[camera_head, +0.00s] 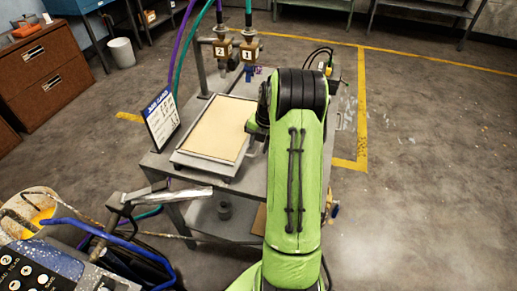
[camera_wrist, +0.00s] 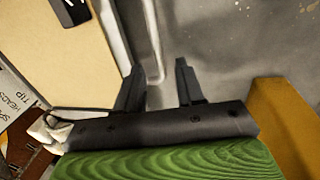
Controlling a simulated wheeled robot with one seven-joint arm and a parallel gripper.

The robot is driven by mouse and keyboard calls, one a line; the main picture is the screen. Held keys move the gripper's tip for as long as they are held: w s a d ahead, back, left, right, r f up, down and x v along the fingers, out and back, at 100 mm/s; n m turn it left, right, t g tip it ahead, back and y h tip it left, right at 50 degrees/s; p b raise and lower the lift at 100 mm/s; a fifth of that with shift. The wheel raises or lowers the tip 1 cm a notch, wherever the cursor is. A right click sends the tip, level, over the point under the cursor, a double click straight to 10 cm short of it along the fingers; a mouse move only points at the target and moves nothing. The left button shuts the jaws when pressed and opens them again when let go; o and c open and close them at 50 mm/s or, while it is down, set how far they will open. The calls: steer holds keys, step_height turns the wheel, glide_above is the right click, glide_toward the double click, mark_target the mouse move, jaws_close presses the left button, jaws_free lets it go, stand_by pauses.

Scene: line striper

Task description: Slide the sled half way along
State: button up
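My gripper (camera_wrist: 160,66) is open and empty in the wrist view, its two dark fingers apart above the tray's right edge. In the head view my green arm hides most of it. A beige board (camera_head: 216,128) lies in a metal tray (camera_head: 205,166) on the grey cart (camera_head: 259,192); the board also shows in the wrist view (camera_wrist: 85,65). A dark piece with a slot (camera_wrist: 70,10) is at the board's far edge in the wrist view. I cannot tell whether it is the sled; no sled is clearly recognisable in the head view.
Two brass valves tagged 2 (camera_head: 222,50) and 1 (camera_head: 249,50) hang on a post behind the tray. A sign (camera_head: 161,118) stands left of it. A metal handle (camera_head: 165,195) crosses the front left. An orange-brown block (camera_wrist: 285,125) is right of my gripper.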

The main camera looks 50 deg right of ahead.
steer(key=shift+f, duration=0.55)
jaws_close()
steer(key=w+d+p, duration=0.1)
steer(key=d, duration=0.2)
steer(key=w+d+p, duration=0.4)
steer(key=d, duration=0.1)
steer(key=shift+d+r, duration=0.2)
steer(key=shift+d, duration=0.15)
steer(key=shift+w+d+f+p, duration=0.1)
steer(key=shift+w+d+p, duration=0.1)
steer(key=shift+d+p, duration=0.2)
steer(key=shift+w+d+p, duration=0.15)
steer(key=shift+d+p, duration=0.15)
steer(key=shift+d, duration=0.2)
